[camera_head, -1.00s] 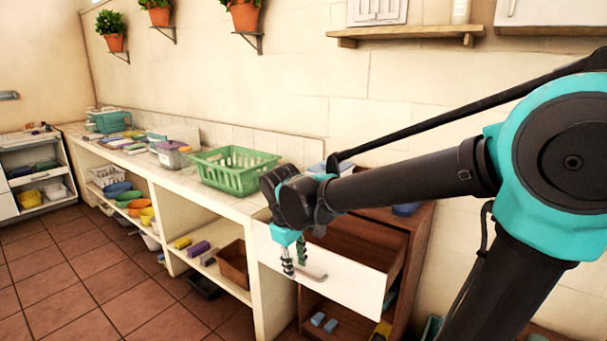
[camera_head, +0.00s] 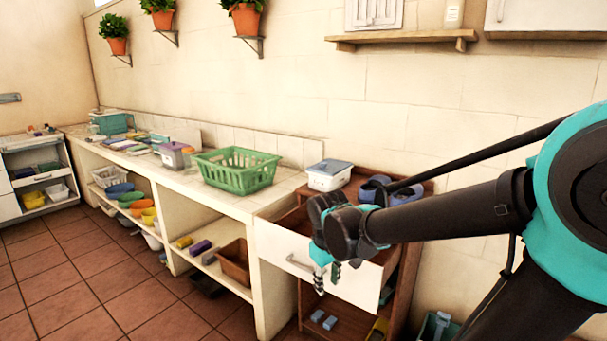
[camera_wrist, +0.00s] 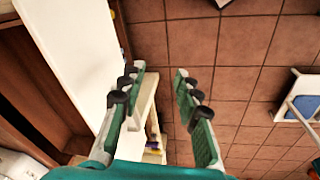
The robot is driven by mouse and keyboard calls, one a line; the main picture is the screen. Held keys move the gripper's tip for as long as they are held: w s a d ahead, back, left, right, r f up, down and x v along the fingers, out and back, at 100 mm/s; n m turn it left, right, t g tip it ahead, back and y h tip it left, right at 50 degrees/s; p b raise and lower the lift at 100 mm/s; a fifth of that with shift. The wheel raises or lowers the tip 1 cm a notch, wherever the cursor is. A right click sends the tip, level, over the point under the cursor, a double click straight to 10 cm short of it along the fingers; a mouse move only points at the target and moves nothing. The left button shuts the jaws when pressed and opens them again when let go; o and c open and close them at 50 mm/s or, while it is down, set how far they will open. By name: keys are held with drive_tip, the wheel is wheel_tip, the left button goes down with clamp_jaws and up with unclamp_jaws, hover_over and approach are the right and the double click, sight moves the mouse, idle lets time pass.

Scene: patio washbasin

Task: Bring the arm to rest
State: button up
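My gripper (camera_head: 328,279) hangs in front of the white-fronted drawer (camera_head: 357,284) of the brown wooden cabinet (camera_head: 411,264). The drawer is pulled open, and its metal handle shows left of the gripper.
A green basket (camera_head: 236,185) stands on the counter left of the drawer. A white box with a grey-blue lid (camera_head: 329,168) and blue round things (camera_head: 405,195) sit on the cabinet top. Brown tiled floor (camera_head: 70,285) is free at the left.

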drive_tip(key=s+d+f+m+t, duration=0.1)
drive_tip(key=s+d+f+m, duration=0.2)
drive_tip(key=d, duration=0.3)
drive_tip(key=s+d+f+m+t, duration=0.1)
drive_tip(key=s+d+f+m, duration=0.2)
drive_tip(key=d+f+m, duration=0.1)
drive_tip(key=shift+s+d+f, duration=0.2)
drive_tip(key=shift+d+f, duration=0.3)
drive_tip(key=shift+d, duration=0.9)
